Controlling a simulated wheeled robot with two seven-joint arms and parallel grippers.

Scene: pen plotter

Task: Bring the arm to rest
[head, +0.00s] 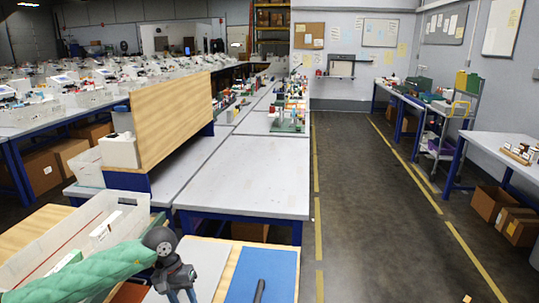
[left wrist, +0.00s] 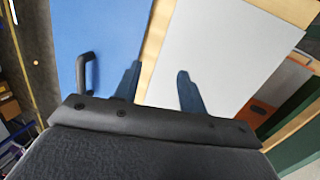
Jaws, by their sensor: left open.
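My left gripper (head: 181,296) is at the bottom of the head view, at the end of my green-sleeved arm, with its fingers pointing down. In the left wrist view its two fingers (left wrist: 156,86) stand apart with nothing between them. Below them lie a pale grey panel (left wrist: 225,50) and a blue panel (left wrist: 100,25), with a strip of wood between. A dark handle-like piece (left wrist: 85,72) is on the blue panel, apart from the fingers. The head view also shows the blue panel (head: 270,268) and grey panel (head: 207,260). My right gripper is not in view.
A white bin (head: 120,222) stands beside my left arm. A bare grey table (head: 255,175) lies ahead, with a wooden divider (head: 170,120) to its left. Open floor (head: 375,225) runs along the right, with cardboard boxes (head: 492,203) under a side table.

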